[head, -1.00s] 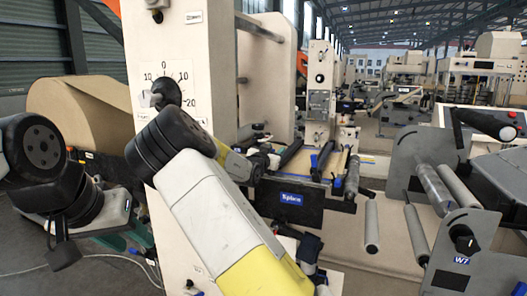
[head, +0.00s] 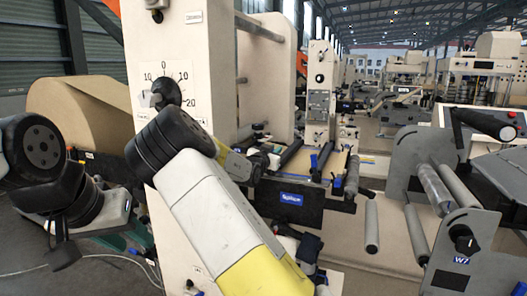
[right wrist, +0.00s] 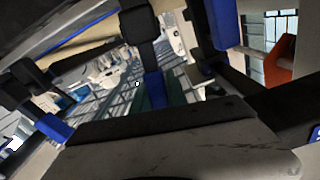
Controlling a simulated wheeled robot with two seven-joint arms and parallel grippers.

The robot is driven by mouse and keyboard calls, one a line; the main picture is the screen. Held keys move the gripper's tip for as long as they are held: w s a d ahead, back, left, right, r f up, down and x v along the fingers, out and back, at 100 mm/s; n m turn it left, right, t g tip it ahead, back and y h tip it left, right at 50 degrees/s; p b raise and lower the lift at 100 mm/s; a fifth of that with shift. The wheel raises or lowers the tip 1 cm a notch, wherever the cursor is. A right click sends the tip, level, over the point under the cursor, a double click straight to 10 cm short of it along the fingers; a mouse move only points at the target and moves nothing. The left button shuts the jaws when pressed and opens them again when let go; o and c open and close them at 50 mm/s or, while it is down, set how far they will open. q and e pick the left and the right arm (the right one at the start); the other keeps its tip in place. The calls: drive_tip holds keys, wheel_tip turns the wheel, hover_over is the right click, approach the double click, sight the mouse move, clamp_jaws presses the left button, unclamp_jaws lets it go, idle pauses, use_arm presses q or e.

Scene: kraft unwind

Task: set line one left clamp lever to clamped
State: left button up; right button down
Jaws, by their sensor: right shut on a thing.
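My right arm, white and yellow with black joints, crosses the middle of the head view. Its gripper (head: 262,160) is at the left end of the splice table with the dark blue-labelled front (head: 291,199). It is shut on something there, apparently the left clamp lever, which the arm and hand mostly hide. In the right wrist view, black parts with blue ends (right wrist: 153,90) show close to the hand, and I cannot separate lever from fingers. My left gripper (head: 62,252) hangs at the far left, away from the table; its jaws are not clear.
A tall cream machine column (head: 165,60) with a dial stands close behind my right arm. A brown kraft roll (head: 75,105) is at left. A grey roller stand (head: 470,255) marked W7 is at right.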

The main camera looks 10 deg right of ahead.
sight(289, 179)
drive_tip(key=shift+d, duration=0.1)
idle(0.9)
drive_tip(key=m, duration=0.1)
drive_tip(key=s+d+m, duration=0.1)
drive_tip(key=m, duration=0.1)
drive_tip(key=d+f+m, duration=0.1)
drive_tip(key=shift+s+d+m, duration=0.1)
drive_tip(key=shift+s+m, duration=0.2)
drive_tip(key=d+f+m, duration=0.1)
drive_tip(key=m, duration=0.1)
drive_tip(key=s+f+m, duration=0.1)
drive_tip(key=m, duration=0.1)
drive_tip(key=shift+d, duration=0.4)
drive_tip(key=m, duration=0.1)
drive_tip(key=f+m, duration=0.2)
drive_tip(key=m, duration=0.1)
drive_tip(key=shift+s+d, duration=0.35)
drive_tip(key=shift+d, duration=0.05)
drive_tip(key=shift+f+m, duration=1.2)
drive_tip(key=shift+m, duration=0.5)
drive_tip(key=shift+s, duration=0.1)
drive_tip(key=c, duration=1.3)
unclamp_jaws()
drive_tip(key=shift+f, duration=0.1)
